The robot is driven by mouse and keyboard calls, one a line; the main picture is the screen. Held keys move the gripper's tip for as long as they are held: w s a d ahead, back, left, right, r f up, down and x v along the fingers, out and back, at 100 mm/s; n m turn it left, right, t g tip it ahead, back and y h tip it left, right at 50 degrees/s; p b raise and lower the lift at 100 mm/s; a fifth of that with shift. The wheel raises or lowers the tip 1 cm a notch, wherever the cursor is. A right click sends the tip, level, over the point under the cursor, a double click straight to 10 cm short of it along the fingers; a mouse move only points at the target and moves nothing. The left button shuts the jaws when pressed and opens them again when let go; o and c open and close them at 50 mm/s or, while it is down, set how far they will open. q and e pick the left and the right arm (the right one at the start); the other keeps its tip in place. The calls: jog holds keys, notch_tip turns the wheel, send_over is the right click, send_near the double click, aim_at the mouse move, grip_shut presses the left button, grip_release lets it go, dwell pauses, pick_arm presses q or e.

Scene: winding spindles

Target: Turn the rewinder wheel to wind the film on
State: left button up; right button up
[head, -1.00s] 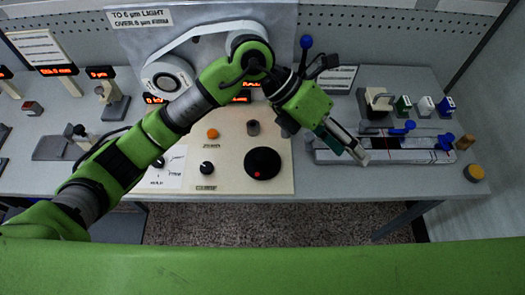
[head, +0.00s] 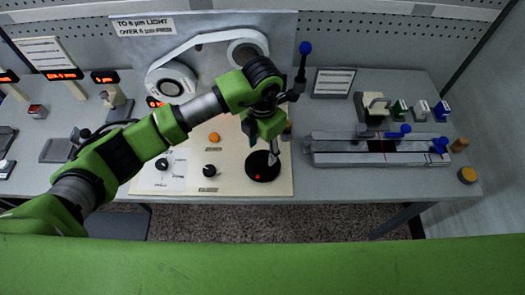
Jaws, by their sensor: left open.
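The rewinder wheel (head: 260,172) is a black disc with a red dot near its front edge, on the cream panel (head: 225,185). My left gripper (head: 274,157) points down over the wheel's right back part and hides some of it. Its jaws are open and show nothing between them. I cannot tell whether the fingertips touch the wheel. Behind, a pale film band (head: 205,42) runs between a left reel (head: 172,82) and a right reel (head: 245,50), which my arm partly covers. My right gripper is not in view.
A black lever with a blue knob (head: 305,48) stands behind and right of my gripper. A grey splicer-like rail (head: 350,158) with blue handles lies to the right. Smaller black knobs (head: 209,170) and an orange button (head: 214,137) sit left of the wheel.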

aim_at(263, 159)
pick_arm(q)
jog(key=shift+f+p, duration=0.5)
jog(key=shift+f, duration=1.75)
jog(key=shift+c, duration=0.5)
jog(key=c, duration=1)
